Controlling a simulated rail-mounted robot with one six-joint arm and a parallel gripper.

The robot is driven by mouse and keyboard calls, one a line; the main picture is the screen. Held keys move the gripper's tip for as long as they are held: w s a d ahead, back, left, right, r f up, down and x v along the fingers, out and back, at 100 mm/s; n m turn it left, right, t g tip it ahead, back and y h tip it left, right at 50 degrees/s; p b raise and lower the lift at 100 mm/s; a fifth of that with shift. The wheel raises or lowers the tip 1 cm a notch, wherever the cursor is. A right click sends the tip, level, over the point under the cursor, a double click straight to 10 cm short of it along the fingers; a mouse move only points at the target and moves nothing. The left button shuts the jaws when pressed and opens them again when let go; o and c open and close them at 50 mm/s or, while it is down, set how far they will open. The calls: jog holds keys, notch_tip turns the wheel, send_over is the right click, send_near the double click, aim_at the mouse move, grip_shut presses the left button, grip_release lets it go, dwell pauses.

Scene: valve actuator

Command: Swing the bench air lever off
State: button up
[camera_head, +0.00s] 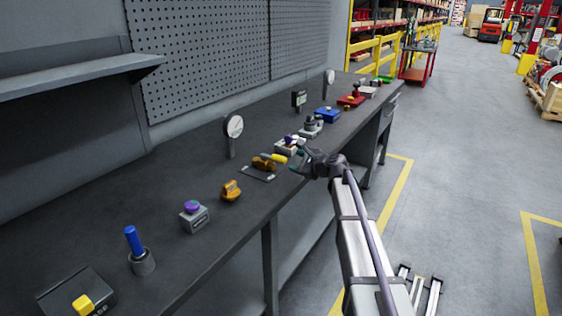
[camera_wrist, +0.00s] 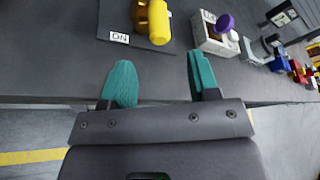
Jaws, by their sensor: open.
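A brass valve with a yellow lever handle (camera_head: 275,157) stands on a dark plate on the bench, and I take it to be the air lever. In the wrist view the yellow handle (camera_wrist: 159,22) is at the top, with brass behind it and a white label (camera_wrist: 119,38) on the plate that reads ON upside down. My gripper (camera_head: 300,158) is open and empty at the bench's front edge, just right of the handle. In the wrist view its two green fingers (camera_wrist: 160,72) are spread apart below the handle, not touching it. The valve's far side is cut off there.
Close to the valve's right stands a light box with a purple knob (camera_wrist: 224,23). Left of the valve are an orange knob (camera_head: 231,191), a grey box with a purple button (camera_head: 194,216) and a blue-handled stick (camera_head: 134,240). A round gauge (camera_head: 233,127) stands behind.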

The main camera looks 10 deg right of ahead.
aim_at(285, 160)
jog(key=b+x, duration=0.3)
jog(key=x, duration=0.7)
jog(key=shift+a+f, duration=0.1)
jog(key=shift+a, duration=0.05)
grip_shut()
